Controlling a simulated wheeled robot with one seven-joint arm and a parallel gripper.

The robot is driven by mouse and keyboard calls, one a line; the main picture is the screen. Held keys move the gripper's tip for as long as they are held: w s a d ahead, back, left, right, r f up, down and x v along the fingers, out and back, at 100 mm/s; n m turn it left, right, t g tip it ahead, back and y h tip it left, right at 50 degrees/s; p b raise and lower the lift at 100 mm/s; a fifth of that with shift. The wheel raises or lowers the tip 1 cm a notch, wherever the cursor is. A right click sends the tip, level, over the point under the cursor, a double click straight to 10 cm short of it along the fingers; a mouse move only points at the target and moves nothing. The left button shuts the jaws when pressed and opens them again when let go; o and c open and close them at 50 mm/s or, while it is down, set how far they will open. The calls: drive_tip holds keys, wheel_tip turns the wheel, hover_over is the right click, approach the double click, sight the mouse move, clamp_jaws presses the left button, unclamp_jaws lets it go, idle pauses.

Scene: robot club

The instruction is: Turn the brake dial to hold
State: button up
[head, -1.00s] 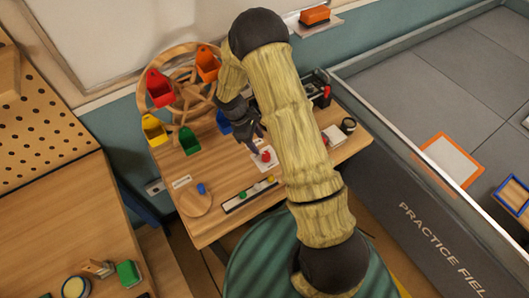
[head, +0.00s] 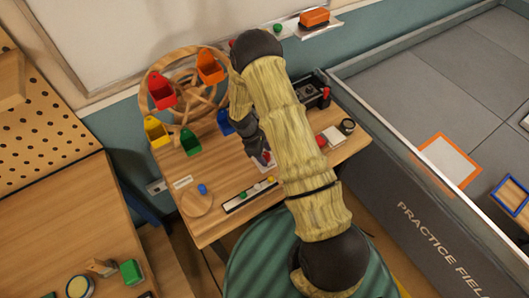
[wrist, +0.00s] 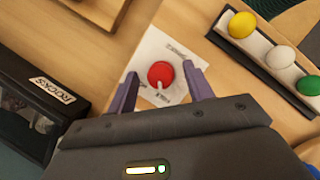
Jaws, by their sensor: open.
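The brake dial is a red round knob (wrist: 161,74) with a pale pointer, on a white card (wrist: 150,50) with small printed labels. In the wrist view the pointer is toward the bottom of the picture; the labels are too small to read surely. My gripper (wrist: 160,88) is open, its two purple fingers on either side of the dial. I cannot tell whether they touch it. In the head view my gripper (head: 264,158) is over the card, and my arm hides part of the dial.
A wooden wheel with coloured buckets (head: 163,90) stands at the table's back left. A strip with coloured balls (head: 250,194) lies close to the card. A round wooden disc with a blue peg (head: 197,202) is at front left. A black box labelled ROCKS (wrist: 35,105) is nearby.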

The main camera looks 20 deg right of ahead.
drive_tip(key=shift+c, duration=0.2)
drive_tip(key=c, duration=0.9)
drive_tip(key=shift+c, duration=0.2)
drive_tip(key=shift+m, duration=0.4)
drive_tip(key=shift+w+f+m+g+y+b, duration=0.1)
drive_tip(key=shift+m+g+y+b, duration=0.4)
drive_tip(key=shift+m, duration=0.7)
drive_tip(key=m+b, duration=0.1)
drive_tip(key=m, duration=0.2)
drive_tip(key=shift+d+g+y, duration=0.1)
drive_tip(key=shift+g+y, duration=0.3)
drive_tip(key=m+y+b, duration=0.1)
drive_tip(key=m, duration=0.3)
drive_tip(key=shift+w+d+g, duration=0.1)
drive_tip(key=shift+d+g, duration=0.05)
drive_tip(key=shift+g, duration=0.15)
drive_tip(key=shift+m+y+b, duration=0.5)
drive_tip(key=shift+m+y, duration=0.4)
drive_tip(key=shift+m, duration=1)
